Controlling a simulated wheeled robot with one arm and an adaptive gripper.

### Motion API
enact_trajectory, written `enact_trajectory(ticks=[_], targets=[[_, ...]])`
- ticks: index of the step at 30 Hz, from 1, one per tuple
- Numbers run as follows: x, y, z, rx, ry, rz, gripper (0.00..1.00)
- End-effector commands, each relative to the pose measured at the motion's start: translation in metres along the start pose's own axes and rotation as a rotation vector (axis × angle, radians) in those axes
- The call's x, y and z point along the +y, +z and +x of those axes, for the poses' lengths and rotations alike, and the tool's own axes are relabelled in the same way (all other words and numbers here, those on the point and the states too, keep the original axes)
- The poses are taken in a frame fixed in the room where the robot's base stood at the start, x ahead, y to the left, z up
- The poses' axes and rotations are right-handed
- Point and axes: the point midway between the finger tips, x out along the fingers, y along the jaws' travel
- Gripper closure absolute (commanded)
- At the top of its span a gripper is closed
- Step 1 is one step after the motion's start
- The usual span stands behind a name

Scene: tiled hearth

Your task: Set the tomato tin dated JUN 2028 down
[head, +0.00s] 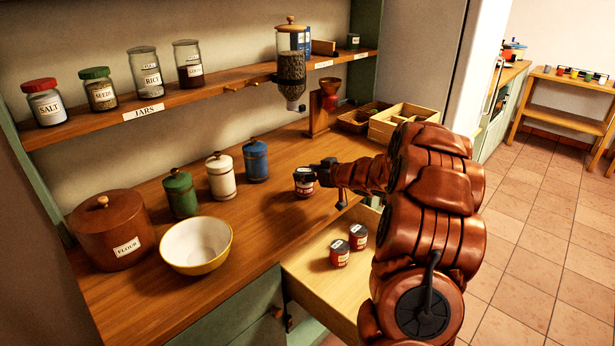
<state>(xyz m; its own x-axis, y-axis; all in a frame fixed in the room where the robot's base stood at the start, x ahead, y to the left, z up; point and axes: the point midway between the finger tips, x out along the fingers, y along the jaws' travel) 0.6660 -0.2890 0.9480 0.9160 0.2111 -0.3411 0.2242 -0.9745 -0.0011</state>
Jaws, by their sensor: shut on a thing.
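My gripper (319,172) is shut on a small red and white tin (304,182) with a dark top. The tin is upright at the counter's right part. I cannot tell whether its base touches the wooden counter (275,215) or hangs just above it. Its label is too small to read a date. Two similar tins with red labels, a nearer tin (340,254) and a farther tin (358,237), stand in the open drawer (318,293) below. Their dates are not readable either.
A yellow-rimmed bowl (196,246), a flour canister (112,232) and green (181,194), white (220,176) and blue (256,161) canisters stand left. A wooden divided box (402,122) stands behind my arm. The counter between bowl and tin is bare.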

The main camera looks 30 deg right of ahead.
Motion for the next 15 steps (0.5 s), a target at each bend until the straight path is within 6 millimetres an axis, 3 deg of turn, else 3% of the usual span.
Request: enact_trajectory(ticks=[15], targets=[[-0.0003, 0.0113, 0.0039, -0.001, 0.000, -0.001, 0.85]])
